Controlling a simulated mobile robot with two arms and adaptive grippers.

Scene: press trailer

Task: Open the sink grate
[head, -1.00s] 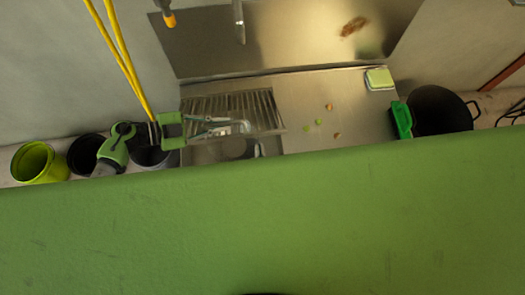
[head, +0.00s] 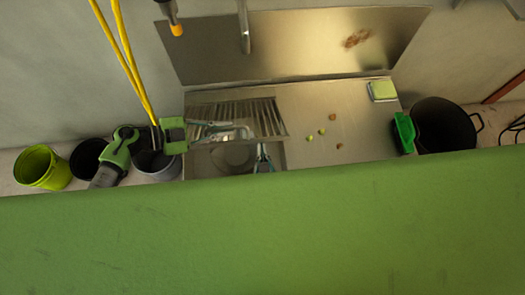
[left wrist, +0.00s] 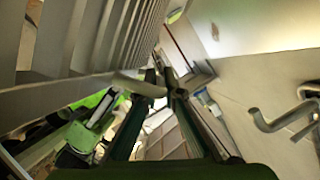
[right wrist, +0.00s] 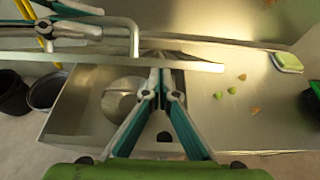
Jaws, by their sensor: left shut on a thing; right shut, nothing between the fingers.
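The slatted metal sink grate (head: 213,110) is tilted up at the back of the sink, and the open basin (head: 225,160) shows below it. Its slats fill the upper left of the left wrist view (left wrist: 90,35). My left gripper (head: 246,131) is shut on the bar-like handle of the grate, at the grate's front edge. That handle also shows in the right wrist view (right wrist: 136,40). My right gripper (head: 263,158) is shut and empty over the right part of the basin. In the right wrist view its closed tips (right wrist: 160,80) are just below the grate edge; contact is unclear.
A bare counter (head: 350,115) right of the sink carries small food scraps and a sponge (head: 382,91). Several buckets (head: 42,168) stand left. A tap (head: 243,30) hangs above.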

